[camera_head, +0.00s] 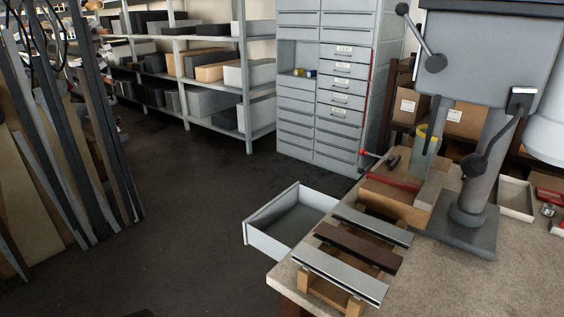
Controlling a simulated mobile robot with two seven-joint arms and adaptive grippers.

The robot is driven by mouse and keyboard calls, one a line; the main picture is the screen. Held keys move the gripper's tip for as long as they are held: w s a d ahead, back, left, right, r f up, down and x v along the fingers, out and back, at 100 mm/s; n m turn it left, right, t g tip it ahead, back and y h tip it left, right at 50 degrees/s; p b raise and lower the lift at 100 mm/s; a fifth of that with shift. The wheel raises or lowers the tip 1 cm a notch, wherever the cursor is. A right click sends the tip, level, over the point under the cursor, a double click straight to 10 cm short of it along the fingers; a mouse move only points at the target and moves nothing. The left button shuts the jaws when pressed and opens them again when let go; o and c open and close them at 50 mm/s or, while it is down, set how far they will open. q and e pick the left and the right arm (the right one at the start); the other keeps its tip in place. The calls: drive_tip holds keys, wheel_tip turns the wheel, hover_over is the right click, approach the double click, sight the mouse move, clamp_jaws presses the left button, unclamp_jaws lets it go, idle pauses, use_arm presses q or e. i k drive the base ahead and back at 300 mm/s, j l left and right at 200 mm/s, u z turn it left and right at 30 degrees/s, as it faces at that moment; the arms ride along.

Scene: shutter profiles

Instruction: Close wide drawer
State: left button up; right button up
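A wide, light grey drawer (268,243) is pulled out from the left side of the workbench (432,290), just below its top. Its open interior shows a grey floor and looks empty. The drawer's right end is hidden under the bench edge and behind the items on top. No handle on it can be made out.
A wooden rack with metal and brown profiles (361,247) lies on the bench above the drawer. A drill press (474,130) stands behind it. A grey drawer cabinet (325,95) and shelves (243,80) stand farther back. Long profiles (75,140) lean at left. The floor left of the drawer is clear.

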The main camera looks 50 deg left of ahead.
sight(276, 228)
drive_tip(key=j, duration=0.6)
drive_tip(key=k+j, duration=0.1)
drive_tip(key=j, duration=0.55)
drive_tip(key=k+j+z, duration=0.1)
drive_tip(key=j, duration=1.15)
drive_tip(key=i+j, duration=0.1)
drive_tip(key=j, duration=0.35)
drive_tip(key=i+j, duration=0.15)
drive_tip(key=j, duration=0.25)
drive_tip(key=i+j, duration=0.1)
drive_tip(key=j, duration=0.35)
drive_tip(key=i+j, duration=0.1)
drive_tip(key=j, duration=0.3)
drive_tip(key=z, duration=0.05)
